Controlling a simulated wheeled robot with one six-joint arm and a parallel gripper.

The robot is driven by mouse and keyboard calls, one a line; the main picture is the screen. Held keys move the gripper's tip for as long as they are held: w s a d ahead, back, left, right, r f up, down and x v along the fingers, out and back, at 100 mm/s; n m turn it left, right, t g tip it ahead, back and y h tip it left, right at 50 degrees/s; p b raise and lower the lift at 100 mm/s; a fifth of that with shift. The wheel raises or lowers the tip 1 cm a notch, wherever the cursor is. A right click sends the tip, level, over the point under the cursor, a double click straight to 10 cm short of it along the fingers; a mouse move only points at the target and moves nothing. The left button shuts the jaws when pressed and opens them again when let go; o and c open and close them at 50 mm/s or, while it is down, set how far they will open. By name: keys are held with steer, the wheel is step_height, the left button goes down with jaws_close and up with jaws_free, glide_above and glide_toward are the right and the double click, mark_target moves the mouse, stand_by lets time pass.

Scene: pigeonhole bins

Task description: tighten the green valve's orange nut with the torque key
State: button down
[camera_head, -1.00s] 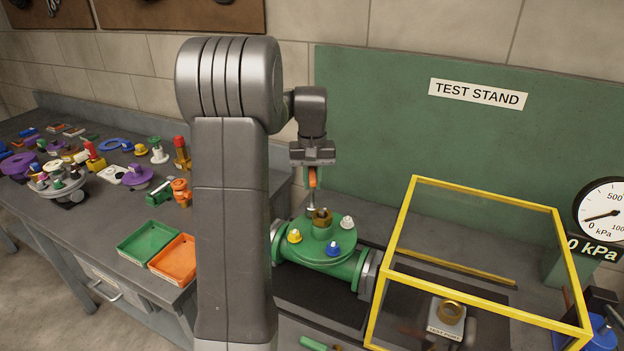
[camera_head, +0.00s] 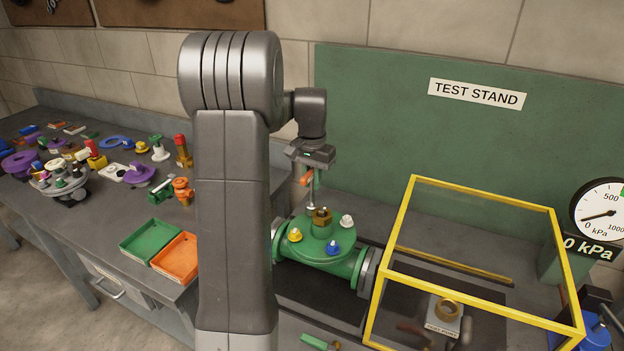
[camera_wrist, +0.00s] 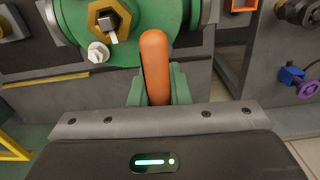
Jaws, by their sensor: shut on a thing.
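The green valve (camera_head: 318,255) lies on the bench at the test stand, with a brass hub (camera_head: 321,215) at its top. Around the hub I see a yellow nut (camera_head: 295,235), a blue nut (camera_head: 333,248) and a white nut (camera_head: 347,221), which also shows in the wrist view (camera_wrist: 98,52). I cannot see an orange nut; the hub or tool may hide it. My gripper (camera_head: 310,178) is above the valve's back part, shut on the torque key's orange handle (camera_wrist: 155,65). A thin metal shaft (camera_head: 311,204) reaches down behind the hub; its lower end is hidden.
A yellow-framed guard (camera_head: 405,235) stands right of the valve, over a test port (camera_head: 444,325). The gauge (camera_head: 603,208) reads about 0 kPa. Green (camera_head: 122,247) and orange (camera_head: 152,261) trays and many loose parts lie on the left bench.

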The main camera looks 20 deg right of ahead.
steer(key=shift+r, duration=0.25)
steer(key=shift+r, duration=3.35)
steer(key=n, duration=0.7)
steer(key=shift+n, duration=0.4)
